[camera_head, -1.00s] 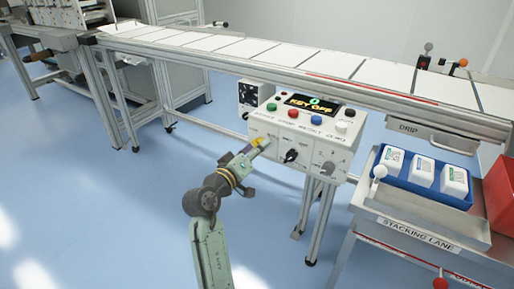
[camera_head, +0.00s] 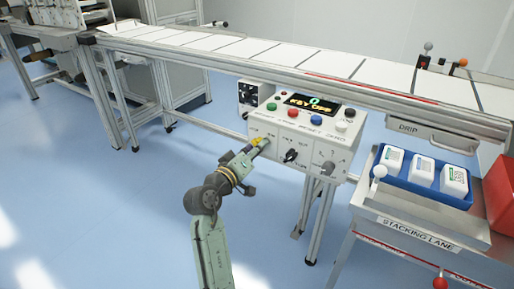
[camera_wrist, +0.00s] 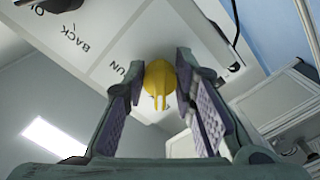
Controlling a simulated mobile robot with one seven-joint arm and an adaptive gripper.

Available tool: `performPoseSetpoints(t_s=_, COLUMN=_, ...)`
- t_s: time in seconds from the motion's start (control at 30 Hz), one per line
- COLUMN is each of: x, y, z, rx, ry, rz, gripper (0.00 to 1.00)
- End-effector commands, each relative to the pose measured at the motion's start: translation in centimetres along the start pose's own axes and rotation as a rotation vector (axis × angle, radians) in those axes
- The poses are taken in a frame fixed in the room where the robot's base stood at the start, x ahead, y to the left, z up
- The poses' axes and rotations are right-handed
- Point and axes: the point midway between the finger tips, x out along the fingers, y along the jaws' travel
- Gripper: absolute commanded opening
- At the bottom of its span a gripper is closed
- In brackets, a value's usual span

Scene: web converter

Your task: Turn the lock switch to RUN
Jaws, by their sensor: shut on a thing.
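The yellow lock switch (camera_wrist: 158,82) sits on the front of the white control box (camera_head: 322,147). In the wrist view it is between the two fingers of my gripper (camera_wrist: 160,68), with a narrow tab pointing toward the camera. In the head view my gripper (camera_head: 261,145) is at the left end of the box front, with a bit of yellow showing. The box display (camera_head: 312,103) reads "KEY OFF" under a green 0.
A black knob (camera_head: 290,155) and a grey knob (camera_head: 327,168) are to the right on the box front. Coloured buttons line its top. The conveyor (camera_head: 240,47) runs behind. A blue tray (camera_head: 403,180) with white containers stands at right. Floor at left is clear.

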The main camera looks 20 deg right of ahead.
Motion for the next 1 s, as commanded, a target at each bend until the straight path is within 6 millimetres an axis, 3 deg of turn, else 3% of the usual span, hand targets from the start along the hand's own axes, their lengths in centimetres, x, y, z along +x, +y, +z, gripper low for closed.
performPoseSetpoints(t_s=0.47, x=-0.04, y=-0.34, z=0.21, rx=0.108, ry=0.001, rz=0.0, gripper=0.0)
performPoseSetpoints(t_s=1.0, x=-0.04, y=-0.69, z=0.29, rx=0.588, ry=0.001, rz=0.0, gripper=0.0)
